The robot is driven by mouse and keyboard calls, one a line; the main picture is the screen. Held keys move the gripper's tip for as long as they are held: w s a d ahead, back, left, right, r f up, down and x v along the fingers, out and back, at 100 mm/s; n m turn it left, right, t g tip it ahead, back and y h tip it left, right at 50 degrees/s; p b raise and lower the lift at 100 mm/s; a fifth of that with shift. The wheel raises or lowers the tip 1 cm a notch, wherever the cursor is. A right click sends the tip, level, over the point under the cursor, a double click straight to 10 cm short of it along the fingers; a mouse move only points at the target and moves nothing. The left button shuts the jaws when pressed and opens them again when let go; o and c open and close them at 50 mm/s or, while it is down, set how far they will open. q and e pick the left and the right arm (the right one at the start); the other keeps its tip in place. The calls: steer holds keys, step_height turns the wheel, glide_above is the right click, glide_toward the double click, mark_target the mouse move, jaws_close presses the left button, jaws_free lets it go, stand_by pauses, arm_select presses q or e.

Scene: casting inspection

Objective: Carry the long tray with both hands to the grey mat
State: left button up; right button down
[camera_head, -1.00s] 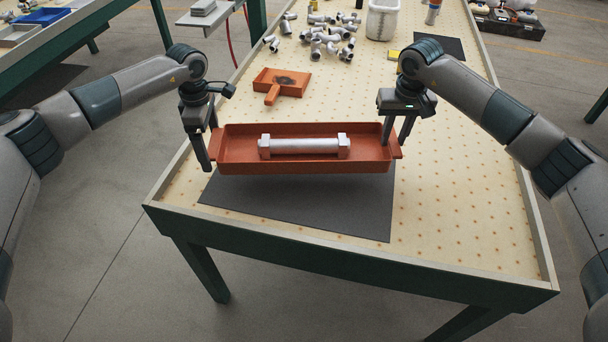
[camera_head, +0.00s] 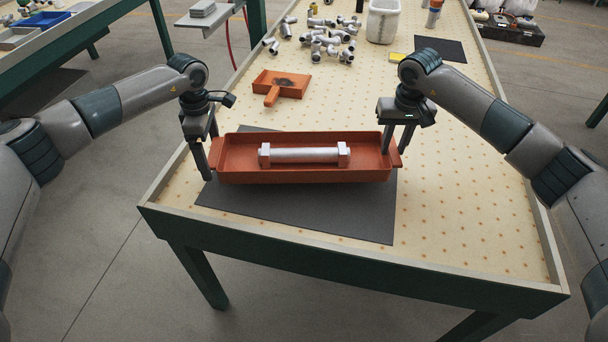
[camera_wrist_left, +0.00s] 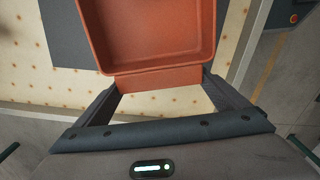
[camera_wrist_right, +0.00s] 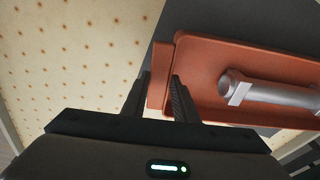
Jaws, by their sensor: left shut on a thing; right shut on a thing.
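The long orange-red tray (camera_head: 300,174) is held level over the dark grey mat (camera_head: 330,215) near the table's front edge. A silver casting with square ends (camera_head: 303,155) lies lengthwise in it. My left gripper (camera_head: 209,165) is shut on the tray's left end, and the left wrist view shows that end tab (camera_wrist_left: 158,78) between the fingers. My right gripper (camera_head: 396,148) is shut on the right end, where the right wrist view shows the tab (camera_wrist_right: 160,78) between the fingers. The tray hides part of the mat, so I cannot tell the exact gap.
A small orange-red pan with a handle (camera_head: 281,84) sits behind the tray. Several grey pipe fittings (camera_head: 325,45), a white bin (camera_head: 382,20) and a second dark mat (camera_head: 441,48) are further back. The pegboard table's front right (camera_head: 460,210) is clear.

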arm_select(q)
steer(key=shift+f, duration=0.15)
arm_select(e)
steer(key=shift+f, duration=0.15)
arm_select(q)
steer(key=shift+f+b, duration=2.25)
steer(key=shift+b, duration=0.15)
arm_select(e)
steer(key=shift+f, duration=2.25)
arm_select(q)
steer(key=o, duration=1)
steer(key=shift+r, duration=0.1)
arm_select(e)
steer(key=c, duration=1.4)
jaws_free()
steer(key=shift+r, duration=0.1)
arm_select(q)
steer(key=shift+r, duration=0.1)
step_height(320, 180, up, 12)
steer(key=shift+f, duration=0.1)
arm_select(e)
steer(key=shift+r, duration=0.1)
steer(key=r, duration=0.4)
steer(key=s+r, duration=0.1)
steer(key=r, duration=0.6)
steer(key=shift+s+r, duration=0.25)
steer(key=shift+r, duration=0.1)
